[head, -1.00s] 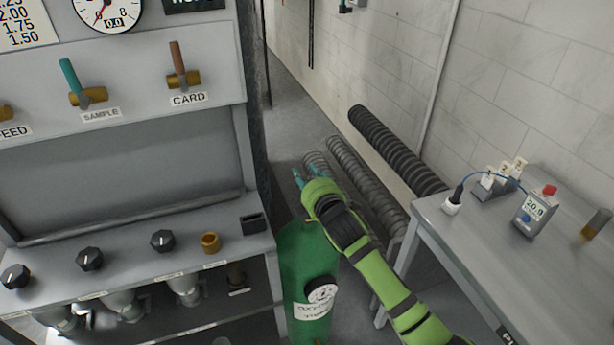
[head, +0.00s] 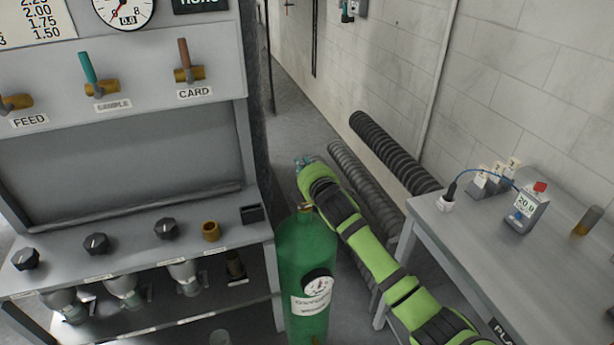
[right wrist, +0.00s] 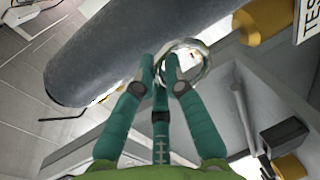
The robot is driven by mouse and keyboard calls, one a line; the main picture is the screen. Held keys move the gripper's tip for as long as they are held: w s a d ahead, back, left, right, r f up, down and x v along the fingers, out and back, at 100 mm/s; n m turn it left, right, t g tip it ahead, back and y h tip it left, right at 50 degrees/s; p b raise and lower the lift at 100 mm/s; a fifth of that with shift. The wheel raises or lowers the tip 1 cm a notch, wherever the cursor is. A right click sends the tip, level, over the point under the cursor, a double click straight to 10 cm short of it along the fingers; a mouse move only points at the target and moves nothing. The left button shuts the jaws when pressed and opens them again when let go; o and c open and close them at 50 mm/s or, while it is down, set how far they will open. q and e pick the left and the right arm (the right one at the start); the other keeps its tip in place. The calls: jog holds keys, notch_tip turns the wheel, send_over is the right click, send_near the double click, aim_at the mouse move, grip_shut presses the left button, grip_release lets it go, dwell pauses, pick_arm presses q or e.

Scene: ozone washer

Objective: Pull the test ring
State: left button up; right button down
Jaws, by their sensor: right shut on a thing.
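In the right wrist view, a thin shiny metal ring (right wrist: 207,64) sits at the fingertips of my right gripper (right wrist: 163,66). The teal fingers are shut on the ring's near left side. A brass fitting (right wrist: 263,20) lies just beyond the ring, beside a white label (right wrist: 308,22) whose letters begin "TES". In the head view, my right gripper (head: 303,161) shows only as small teal tips past the green wrist, beyond the green cylinder. The ring is not visible there. My left gripper is out of view.
A large dark grey cylinder (right wrist: 130,45) passes close to the fingers. A green oxygen cylinder (head: 306,252) stands left of my right arm, beside the valve panel (head: 120,130). A grey table (head: 470,255) with a meter (head: 526,210) is at right. Ribbed hoses (head: 395,152) lie by the wall.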

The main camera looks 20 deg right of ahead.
jog(key=shift+r, duration=0.2)
jog(key=c, duration=1.3)
grip_release()
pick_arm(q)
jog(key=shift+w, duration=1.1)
pick_arm(e)
jog(key=s, duration=0.4)
jog(key=s+r, duration=0.1)
jog(key=s, duration=0.2)
jog(key=s+r, duration=0.1)
jog(key=s, duration=0.3)
jog(key=shift+s+d+r, duration=0.1)
jog(key=shift+s+d, duration=0.15)
jog(key=shift+s, duration=0.1)
